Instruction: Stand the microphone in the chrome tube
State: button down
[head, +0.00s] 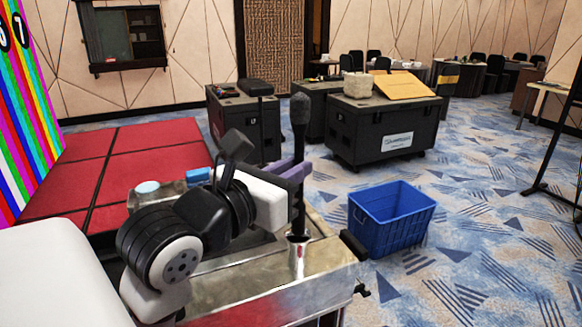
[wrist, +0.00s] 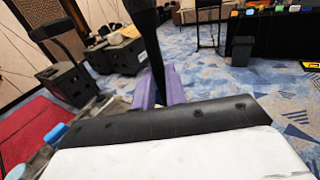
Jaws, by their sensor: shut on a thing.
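The black microphone (head: 300,112) stands upright in my gripper (head: 298,171), with its rounded head up. The purple fingers are shut on its shaft. In the wrist view the dark microphone (wrist: 147,45) runs down between the purple fingers (wrist: 160,92). The chrome tube (head: 298,262) stands on the shiny metal-topped surface (head: 240,288), directly below the gripper. The microphone's lower end meets the tube's mouth in the head view. I cannot tell whether it is inside or just above or behind the rim. The tube is hidden in the wrist view.
A light-blue-topped object (head: 147,188) and a blue object (head: 197,175) are on the metal top's back left. A blue crate (head: 392,222) stands on the carpet to the right. Black cases (head: 382,134) and a red platform (head: 70,175) lie beyond.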

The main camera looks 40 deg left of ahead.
jog(key=shift+f+b, duration=1.7)
jog(key=shift+f, duration=0.6)
jog(key=shift+f+b, duration=1.15)
jog(key=shift+b, duration=0.15)
jog(key=c, duration=1.4)
grip_release()
jog(key=shift+o, duration=0.2)
jog(key=s+d+b, duration=0.1)
jog(key=s+b, duration=0.2)
jog(key=s, duration=1)
jog(key=shift+s+d, duration=0.2)
jog(key=shift+s, duration=0.2)
jog(key=shift+r, duration=0.1)
